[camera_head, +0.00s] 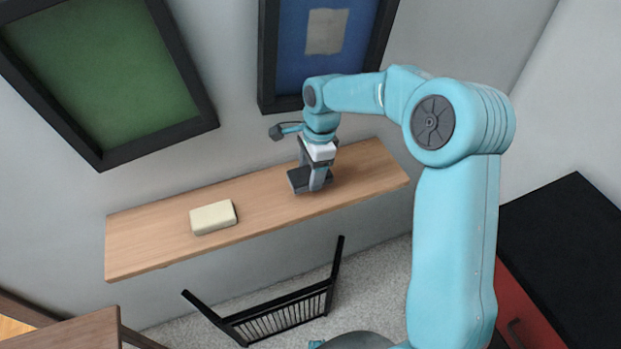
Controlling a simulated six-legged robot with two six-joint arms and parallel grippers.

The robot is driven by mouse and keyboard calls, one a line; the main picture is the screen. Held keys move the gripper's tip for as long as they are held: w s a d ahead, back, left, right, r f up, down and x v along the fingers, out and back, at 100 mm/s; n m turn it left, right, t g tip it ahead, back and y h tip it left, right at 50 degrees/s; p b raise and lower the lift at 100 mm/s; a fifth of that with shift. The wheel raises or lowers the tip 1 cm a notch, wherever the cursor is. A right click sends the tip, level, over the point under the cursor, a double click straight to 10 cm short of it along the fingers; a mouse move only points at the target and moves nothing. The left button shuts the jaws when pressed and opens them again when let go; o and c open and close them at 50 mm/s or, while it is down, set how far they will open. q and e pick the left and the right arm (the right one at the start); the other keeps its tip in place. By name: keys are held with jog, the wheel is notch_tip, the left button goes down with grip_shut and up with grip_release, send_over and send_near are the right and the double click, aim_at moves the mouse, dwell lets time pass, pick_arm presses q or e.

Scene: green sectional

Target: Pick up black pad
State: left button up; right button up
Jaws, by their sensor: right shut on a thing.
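A black pad (299,181) is at the right part of a narrow wooden shelf (160,238). My right gripper (317,178) points down over it and is shut on it, with one finger visible in front of the pad. The pad is at or just above the shelf surface; I cannot tell whether it touches. Part of the pad is hidden by the gripper. My left gripper is not in view.
A cream block (213,217) lies on the shelf left of the pad. Framed green (105,65) and blue (290,45) pictures hang on the wall behind. A black chair (275,312) stands below the shelf. A black-topped red cabinet (560,240) is at the right.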

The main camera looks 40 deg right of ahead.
aim_at(310, 173)
notch_tip(310, 173, up, 16)
jog(key=p, duration=0.1)
jog(key=o, duration=0.5)
jog(key=shift+c, duration=0.2)
jog(key=c, duration=0.4)
jog(key=s+a+f+n, duration=0.1)
jog(key=a+f+n, duration=0.3)
jog(key=f+n, duration=0.1)
jog(key=s+a+f+n+g, duration=0.1)
jog(key=a+f+n, duration=0.2)
jog(key=f+n, duration=0.2)
jog(key=s+a+f+n+g+h, duration=0.1)
jog(key=a+f+n, duration=0.3)
jog(key=n, duration=0.1)
jog(key=shift+s+a+f+n, duration=0.3)
jog(key=shift+f, duration=0.1)
jog(key=shift+f+n, duration=0.35)
jog(key=shift+n, duration=0.75)
jog(key=n, duration=0.3)
jog(key=shift+w+h, duration=0.25)
jog(key=shift+h, duration=0.15)
